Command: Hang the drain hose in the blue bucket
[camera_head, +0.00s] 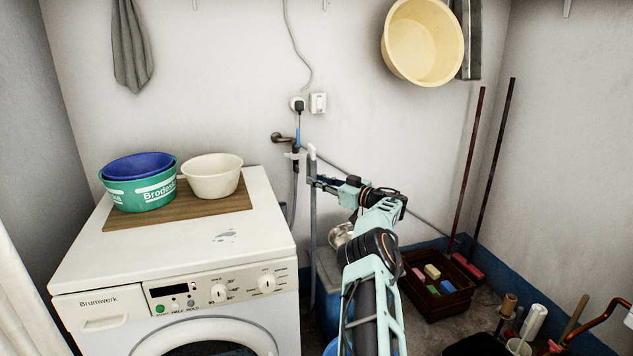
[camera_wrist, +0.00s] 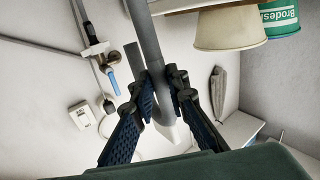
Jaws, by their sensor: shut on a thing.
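The grey drain hose (camera_head: 312,240) runs upright beside the washing machine's right side, with a pale hooked end at the top. My gripper (camera_head: 314,182) is shut on the hose just below that hook. The wrist view shows the hose (camera_wrist: 145,40) between the two dark fingers of my gripper (camera_wrist: 160,82), its pale bent end past them. A bright blue bucket (camera_head: 331,348) shows only as a sliver at the bottom edge, mostly hidden by my arm and cut off by the frame. The hose's lower end is hidden.
The washing machine (camera_head: 180,262) carries a green tub (camera_head: 140,193) with a blue basin inside and a cream bowl (camera_head: 213,178). A tap (camera_head: 284,138) and sockets are on the wall behind. A brown crate (camera_head: 437,303) of soaps stands right of my arm.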

